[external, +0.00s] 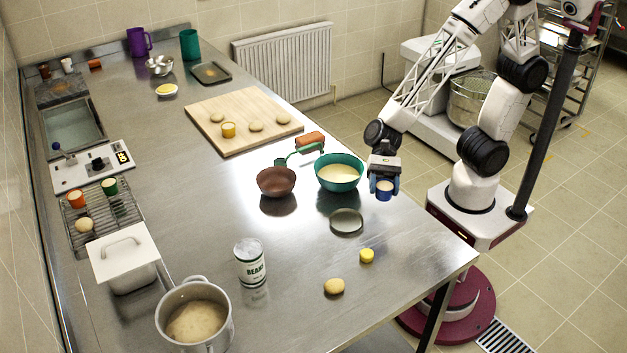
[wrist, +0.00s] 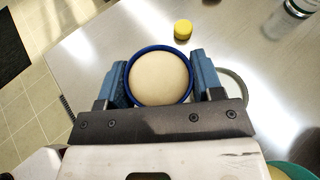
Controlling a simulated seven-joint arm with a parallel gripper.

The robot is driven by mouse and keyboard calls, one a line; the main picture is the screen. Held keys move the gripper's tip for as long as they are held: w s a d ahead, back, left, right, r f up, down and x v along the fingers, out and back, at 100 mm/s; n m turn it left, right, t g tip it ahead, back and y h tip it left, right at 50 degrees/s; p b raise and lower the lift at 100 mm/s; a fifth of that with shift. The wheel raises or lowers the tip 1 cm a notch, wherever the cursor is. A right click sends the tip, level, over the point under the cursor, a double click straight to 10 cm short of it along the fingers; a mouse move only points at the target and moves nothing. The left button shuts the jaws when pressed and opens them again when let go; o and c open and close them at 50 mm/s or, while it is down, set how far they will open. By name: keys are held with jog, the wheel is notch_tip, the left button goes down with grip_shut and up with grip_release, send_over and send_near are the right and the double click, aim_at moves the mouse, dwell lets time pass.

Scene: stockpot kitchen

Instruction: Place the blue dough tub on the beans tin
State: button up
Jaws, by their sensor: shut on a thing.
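My gripper (wrist: 160,80) is shut on the blue dough tub, one finger on each side of it. The blue tub (external: 384,192) hangs near the right edge of the steel table, beside the teal bowl. In the wrist view the tub (wrist: 130,87) shows its blue rim and pale dough inside, seen from above. The beans tin (external: 251,263) is white with a dark label band and stands upright on the front part of the table, apart from my gripper. It is partly visible at the top right of the wrist view (wrist: 299,7).
A round grey dish (external: 346,222), teal bowl (external: 339,184) and brown bowl (external: 276,196) stand nearby. A stockpot (external: 224,308) stands left of the tin.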

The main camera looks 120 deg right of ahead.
jog(key=w+d+r, duration=0.1)
jog(key=w+r, duration=0.2)
jog(key=w, duration=1)
jog(key=w+d+r, duration=0.2)
jog(key=w+r, duration=0.1)
jog(key=w, duration=1.1)
jog(key=shift+r, duration=0.15)
jog(key=shift+w, duration=0.1)
send_over(248, 248)
jog(key=shift+f, duration=0.75)
jog(key=shift+f, duration=0.1)
jog(key=shift+f, duration=1.65)
jog(key=shift+f, duration=0.15)
jog(key=o, duration=1)
